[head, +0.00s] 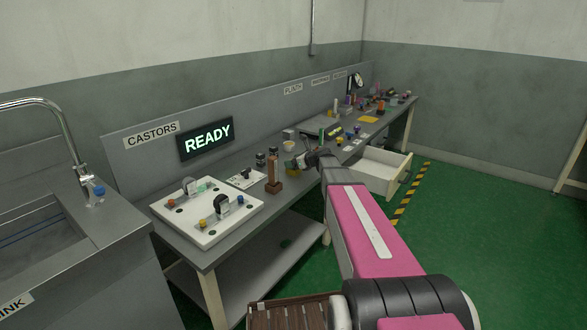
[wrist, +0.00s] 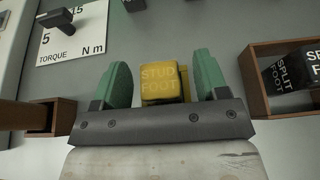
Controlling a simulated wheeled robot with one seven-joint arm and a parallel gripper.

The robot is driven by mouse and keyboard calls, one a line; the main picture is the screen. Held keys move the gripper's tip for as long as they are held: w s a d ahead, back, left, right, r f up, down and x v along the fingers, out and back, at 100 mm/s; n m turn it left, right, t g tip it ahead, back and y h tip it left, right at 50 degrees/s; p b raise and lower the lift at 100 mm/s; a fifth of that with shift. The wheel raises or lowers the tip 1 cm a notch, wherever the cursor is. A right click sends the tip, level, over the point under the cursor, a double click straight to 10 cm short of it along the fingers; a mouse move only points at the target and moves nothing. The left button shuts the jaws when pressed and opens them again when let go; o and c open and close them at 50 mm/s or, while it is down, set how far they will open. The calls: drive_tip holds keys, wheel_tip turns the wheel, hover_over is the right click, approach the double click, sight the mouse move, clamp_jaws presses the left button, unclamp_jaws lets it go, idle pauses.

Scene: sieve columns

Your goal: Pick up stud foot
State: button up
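The stud foot (wrist: 160,84) is a yellow block with its name on its face, in the middle of the wrist view. My gripper (wrist: 161,80) has its two green fingers apart, one on each side of the block. A gap shows between each finger and the block. The block's lower part is hidden behind the dark bar of my gripper. In the head view my gripper (head: 297,164) is small and low over the bench, and the stud foot cannot be told apart clearly there.
A wooden holder (wrist: 249,86) with a black block marked "SPLIT FOOT" (wrist: 294,72) stands to the right. A torque card (wrist: 80,35) lies at the upper left. Another wooden holder (wrist: 62,113) is at the left. An open drawer (head: 378,168) juts from the bench (head: 222,250).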

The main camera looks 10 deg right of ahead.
drive_tip(key=c, duration=0.9)
